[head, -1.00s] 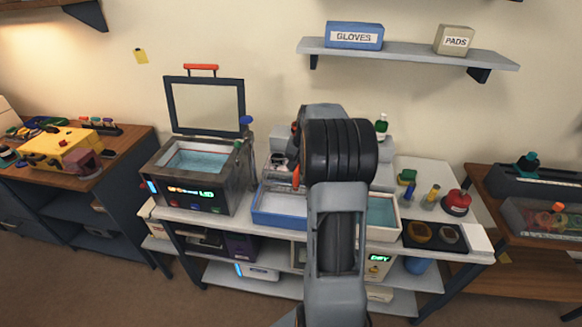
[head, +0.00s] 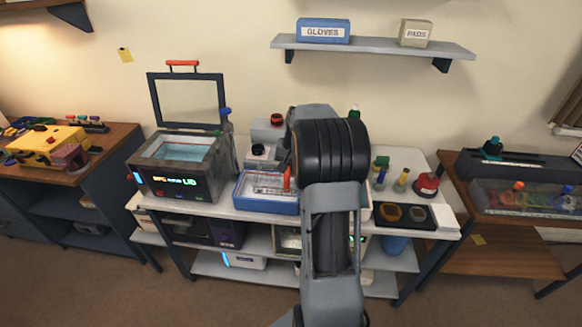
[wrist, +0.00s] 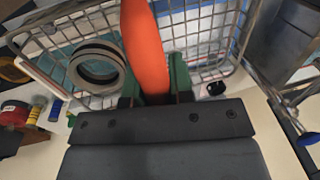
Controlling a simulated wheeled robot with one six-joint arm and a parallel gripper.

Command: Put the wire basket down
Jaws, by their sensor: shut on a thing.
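My gripper (wrist: 154,92) is shut on the upright orange handle (wrist: 146,45) of the wire basket (wrist: 205,28). A grey ring (wrist: 97,66) and a small black piece (wrist: 216,88) show at the basket in the wrist view. In the head view the orange handle (head: 287,178) and part of the basket wire (head: 268,183) show over the blue-rimmed tray (head: 266,207). My arm hides the jaws and the basket's right part there. I cannot tell whether the basket touches the tray.
Left of the tray stands the cleaner tank (head: 180,165) with its lid (head: 188,101) up and liquid inside. To the right are a dark mat (head: 405,216), small bottles (head: 401,181) and a red-based item (head: 428,185). A shelf (head: 372,46) hangs above.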

